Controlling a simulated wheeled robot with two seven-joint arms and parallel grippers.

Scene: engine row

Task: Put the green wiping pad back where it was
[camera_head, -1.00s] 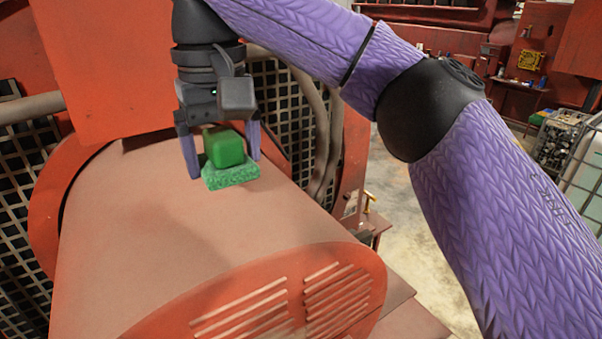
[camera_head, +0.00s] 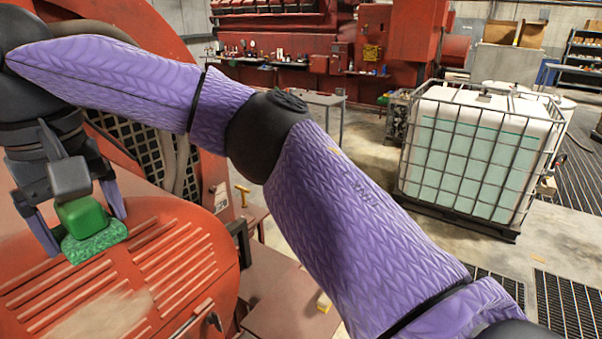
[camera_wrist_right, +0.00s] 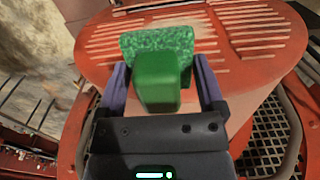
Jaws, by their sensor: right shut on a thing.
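The green wiping pad has a smooth block handle (camera_head: 82,216) on top of a speckled sponge (camera_head: 95,243). It shows at the left of the head view and at the top middle of the wrist view (camera_wrist_right: 157,82). My right gripper (camera_head: 86,232) points down with its purple fingers on either side of the handle, shut on it. The pad appears in front of the slotted red end face (camera_head: 165,262) of the engine housing; I cannot tell whether it touches anything. My left gripper is not in view.
A brass-coloured handle (camera_head: 242,190) stands beside the housing. A caged white liquid tank (camera_head: 478,155) stands on the floor at right. A grey table (camera_head: 325,99) and open floor lie behind.

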